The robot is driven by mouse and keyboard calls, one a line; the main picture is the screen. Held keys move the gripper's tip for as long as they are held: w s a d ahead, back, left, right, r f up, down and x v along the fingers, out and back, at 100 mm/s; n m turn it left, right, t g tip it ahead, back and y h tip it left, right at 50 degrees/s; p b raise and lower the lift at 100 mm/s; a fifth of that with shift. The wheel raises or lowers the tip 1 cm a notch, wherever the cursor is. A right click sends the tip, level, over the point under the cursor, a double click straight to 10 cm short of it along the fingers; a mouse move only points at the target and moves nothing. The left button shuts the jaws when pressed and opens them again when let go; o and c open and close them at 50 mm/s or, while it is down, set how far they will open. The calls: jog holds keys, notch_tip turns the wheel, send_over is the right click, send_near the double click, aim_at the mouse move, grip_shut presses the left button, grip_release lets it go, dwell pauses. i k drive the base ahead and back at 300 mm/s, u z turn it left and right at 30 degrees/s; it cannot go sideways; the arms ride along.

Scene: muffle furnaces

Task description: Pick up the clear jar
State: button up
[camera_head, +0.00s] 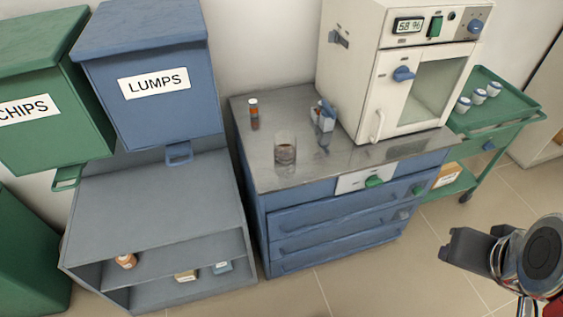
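The clear jar (285,148) stands upright on the grey metal top of the blue drawer cabinet, left of the white furnace. It is see-through, with something brownish low inside it. My gripper (450,247) is at the lower right of the view, over the tiled floor. It is well to the right of the jar and apart from it. Its dark fingers point left, but I cannot make out the gap between them.
A blue LUMPS bin (148,88) hangs at the left. A green cart (498,113) is at the right.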

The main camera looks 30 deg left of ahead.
aim_at(285, 143)
jog(key=k, duration=1.1)
jog(key=u, duration=1.6)
jog(key=i, duration=1.65)
jog(key=u, duration=0.05)
